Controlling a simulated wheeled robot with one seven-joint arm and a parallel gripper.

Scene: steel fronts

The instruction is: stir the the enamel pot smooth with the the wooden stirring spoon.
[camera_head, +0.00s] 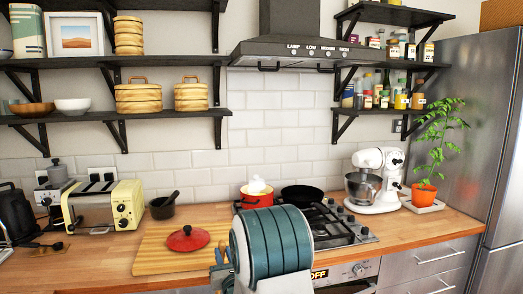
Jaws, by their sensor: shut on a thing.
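The enamel pot (257,200) is red outside with a yellow rim. It stands upright at the back left of the hob, without its lid. A small white rounded shape shows at its mouth; I cannot tell what it is. A red lid (188,239) with a dark knob lies on the wooden board, left of the pot. My teal and white arm rises in the front middle and covers part of the hob and counter. I cannot make out my gripper or the wooden stirring spoon; the arm may hide them.
A black pan (302,194) sits on the hob, right of the pot. A white stand mixer (377,180) and a potted plant (425,192) stand further right. A cream toaster (103,206) and dark mortar (162,207) stand left. The cutting board (152,256) is otherwise clear. The range hood (292,50) hangs above.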

